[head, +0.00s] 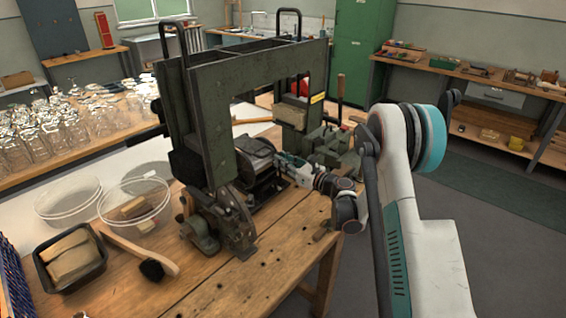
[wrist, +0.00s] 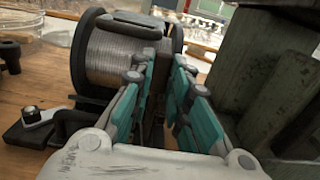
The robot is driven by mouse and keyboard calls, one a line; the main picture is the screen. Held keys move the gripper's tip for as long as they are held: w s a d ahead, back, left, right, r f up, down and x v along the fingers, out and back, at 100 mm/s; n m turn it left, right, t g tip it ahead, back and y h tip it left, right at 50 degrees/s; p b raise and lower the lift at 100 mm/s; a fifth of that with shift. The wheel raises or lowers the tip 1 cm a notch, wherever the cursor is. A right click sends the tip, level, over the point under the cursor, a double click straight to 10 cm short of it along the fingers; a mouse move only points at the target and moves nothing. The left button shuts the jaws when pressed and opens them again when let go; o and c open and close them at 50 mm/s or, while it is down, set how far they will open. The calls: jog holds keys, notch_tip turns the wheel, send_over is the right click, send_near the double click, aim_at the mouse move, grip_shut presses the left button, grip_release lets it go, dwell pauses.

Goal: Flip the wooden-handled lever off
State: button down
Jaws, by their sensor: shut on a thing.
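The dark green bristle-tufting machine (head: 215,110) stands on the wooden bench. An upright wooden handle (head: 340,88) shows at its right side in the head view; I cannot tell whether it is the task's lever. My gripper (head: 284,162) reaches into the machine from the right, low beside the wire spool. In the wrist view my gripper's teal fingers (wrist: 158,108) are close together around a narrow dark brown thing. The fingers hide most of it, so I cannot tell whether it is the lever's wooden handle.
The wire spool (wrist: 110,58) is close left of my fingers, and a dark green upright (wrist: 268,75) is close on the right. Clear bowls (head: 135,200), a black tray of wooden blocks (head: 98,268) and a brush (head: 135,250) lie at the bench's left.

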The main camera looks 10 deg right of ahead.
jog(key=shift+s+d+f+t+y+b, duration=0.1)
jog(key=shift+s+d+t+y+b, duration=0.2)
jog(key=shift+s+t+b, duration=0.1)
jog(key=c, duration=1.5)
grip_release()
jog(key=v, duration=1.1)
jog(key=shift+s+d+f, duration=0.1)
jog(key=shift+s+d, duration=0.15)
jog(key=shift+s, duration=0.1)
